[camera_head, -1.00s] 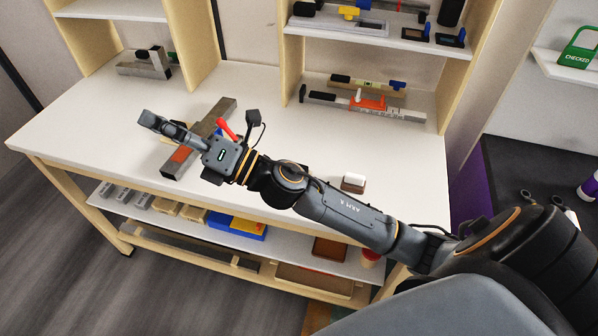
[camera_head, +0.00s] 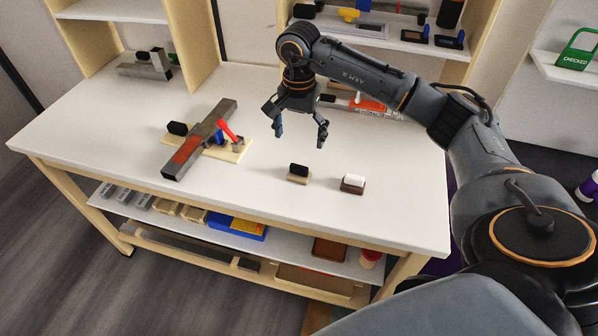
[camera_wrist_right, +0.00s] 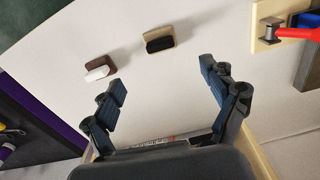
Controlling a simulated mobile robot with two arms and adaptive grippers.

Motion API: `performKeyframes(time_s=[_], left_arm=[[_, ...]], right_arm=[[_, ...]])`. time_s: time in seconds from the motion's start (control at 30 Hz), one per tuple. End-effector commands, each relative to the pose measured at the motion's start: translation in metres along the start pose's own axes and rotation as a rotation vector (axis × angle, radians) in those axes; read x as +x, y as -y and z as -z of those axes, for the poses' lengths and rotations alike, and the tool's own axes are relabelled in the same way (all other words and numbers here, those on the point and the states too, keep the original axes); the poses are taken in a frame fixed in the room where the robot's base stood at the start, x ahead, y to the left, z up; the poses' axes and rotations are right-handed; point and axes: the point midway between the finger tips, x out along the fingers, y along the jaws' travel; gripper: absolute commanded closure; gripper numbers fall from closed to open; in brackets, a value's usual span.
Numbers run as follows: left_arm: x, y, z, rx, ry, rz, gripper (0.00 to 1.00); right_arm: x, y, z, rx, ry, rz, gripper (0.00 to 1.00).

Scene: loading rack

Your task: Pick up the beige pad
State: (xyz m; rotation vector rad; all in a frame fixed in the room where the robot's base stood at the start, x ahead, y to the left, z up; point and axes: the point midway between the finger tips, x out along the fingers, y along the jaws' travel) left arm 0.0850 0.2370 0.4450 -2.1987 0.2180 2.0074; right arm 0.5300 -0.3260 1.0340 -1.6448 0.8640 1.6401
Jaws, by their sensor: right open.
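The beige pad (camera_head: 298,178) with a black grip on top (camera_head: 299,170) lies on the white bench top. It also shows in the right wrist view (camera_wrist_right: 160,37), beyond my fingertips and between their lines. My right gripper (camera_head: 300,138) is open and empty, pointing down above the bench, a little behind the pad and apart from it. Its two blue-grey fingers show in the right wrist view (camera_wrist_right: 160,80), spread wide. My left gripper is in no frame.
A brown pad with a white grip (camera_head: 353,184) lies close to the right of the beige pad. A beige board with a red-handled clamp and a long metal bar (camera_head: 203,140) lies to the left. Shelves (camera_head: 375,35) stand behind. The front of the bench is clear.

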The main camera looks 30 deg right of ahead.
Motion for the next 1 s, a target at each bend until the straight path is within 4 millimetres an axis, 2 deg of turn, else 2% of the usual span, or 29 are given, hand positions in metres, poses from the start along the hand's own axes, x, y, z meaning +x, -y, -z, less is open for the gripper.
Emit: performKeyframes(time_s=[0.1, 0.3, 0.43, 0.53, 0.67, 0.8, 1.0], left_arm=[[-0.009, 0.0, 0.001, 0.001, 0.0, 0.0, 0.44], [-0.015, 0.0, 0.002, 0.002, -0.001, -0.001, 0.44], [-0.017, -0.001, 0.002, 0.002, -0.001, -0.001, 0.44], [-0.026, -0.001, 0.003, 0.002, -0.001, -0.001, 0.44], [-0.04, 0.0, 0.004, 0.002, -0.001, -0.001, 0.44], [-0.042, -0.001, 0.005, 0.002, -0.002, -0.002, 0.44], [-0.042, -0.001, 0.005, 0.002, -0.002, -0.003, 0.44]], right_arm=[[0.025, -0.001, -0.002, 0.0, 0.006, -0.004, 0.15], [0.054, 0.0, -0.002, 0.0, 0.005, 0.0, 0.15], [0.062, 0.001, -0.002, -0.001, 0.004, 0.002, 0.15], [0.07, 0.0, -0.003, 0.0, 0.007, 0.0, 0.15], [0.09, -0.001, -0.004, 0.0, 0.008, -0.002, 0.15], [0.108, 0.0, -0.003, 0.001, 0.005, 0.003, 0.15], [0.114, 0.0, -0.002, 0.0, 0.004, 0.004, 0.15]])
